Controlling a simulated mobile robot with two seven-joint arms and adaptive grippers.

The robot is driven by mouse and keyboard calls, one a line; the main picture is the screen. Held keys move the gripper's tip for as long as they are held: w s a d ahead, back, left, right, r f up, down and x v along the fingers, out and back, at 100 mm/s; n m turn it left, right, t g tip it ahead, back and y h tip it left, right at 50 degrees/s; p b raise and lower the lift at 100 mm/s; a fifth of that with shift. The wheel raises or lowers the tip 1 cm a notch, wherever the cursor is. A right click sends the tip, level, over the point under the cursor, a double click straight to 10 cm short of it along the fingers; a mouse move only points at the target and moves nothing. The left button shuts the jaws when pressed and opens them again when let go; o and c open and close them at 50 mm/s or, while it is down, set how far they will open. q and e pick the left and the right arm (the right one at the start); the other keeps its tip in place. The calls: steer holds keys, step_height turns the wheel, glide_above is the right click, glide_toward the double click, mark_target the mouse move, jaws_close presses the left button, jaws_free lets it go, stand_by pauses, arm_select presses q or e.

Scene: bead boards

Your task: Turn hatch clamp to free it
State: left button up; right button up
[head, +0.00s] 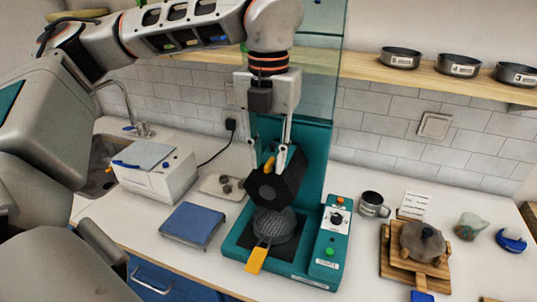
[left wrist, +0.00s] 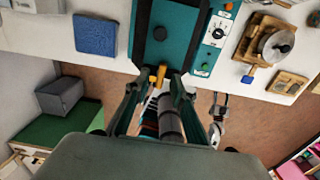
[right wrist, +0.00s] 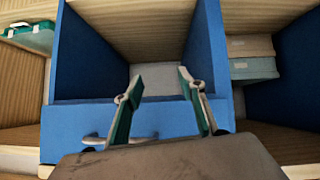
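A teal machine (head: 236,246) stands on the counter with a dark angular block (head: 276,186) above a round ribbed plate (head: 274,226). A small yellow piece (head: 269,162), possibly the hatch clamp, shows at the top of the block. My left gripper (head: 267,162) points down there, its fingers apart on either side of the yellow piece; contact is not clear. A yellow handle (head: 257,261) sticks out below the plate. In the left wrist view a yellow part (left wrist: 157,74) shows near the finger ends. My right gripper (right wrist: 160,78) is open and empty at a blue drawer.
A control box (head: 331,240) with a knob and green button adjoins the machine on the right. A blue mat (head: 192,224) and white box (head: 150,180) lie left. The blue drawer (right wrist: 75,125) shows in the right wrist view.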

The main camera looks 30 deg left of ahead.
arm_select(q)
steer(key=shift+c, duration=0.3)
jaws_close()
